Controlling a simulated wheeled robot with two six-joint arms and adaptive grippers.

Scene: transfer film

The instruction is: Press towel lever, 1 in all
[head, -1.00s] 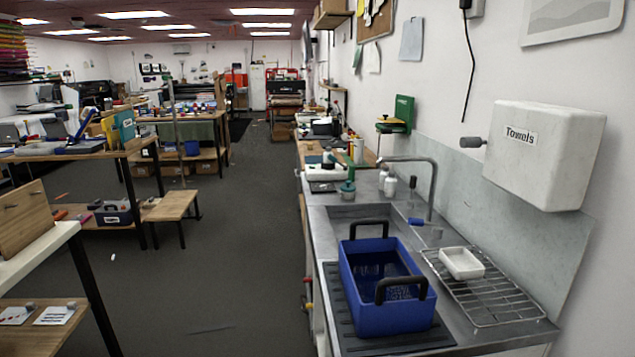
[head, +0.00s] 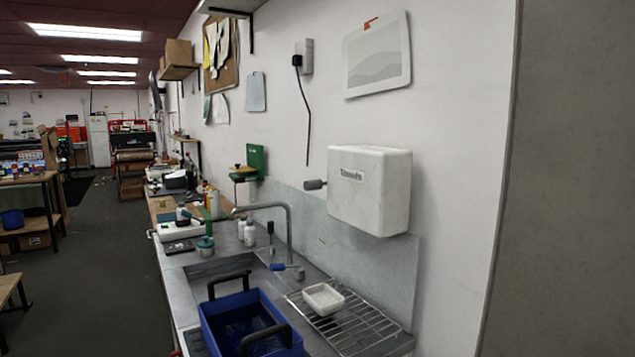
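The white towel dispenser (head: 375,200) hangs on the wall above the right end of the sink counter, with a "Towels" label on its front. Its dark grey lever (head: 315,184) sticks out from the dispenser's left side. No towel shows below the dispenser. Neither of my grippers is in the head view.
Below the dispenser are a wire drying rack (head: 350,322) with a white tray (head: 323,298), a blue basket (head: 247,325) with black handles, and a tap (head: 288,235). A black cable (head: 307,120) hangs above the lever. Open floor (head: 110,270) lies at left.

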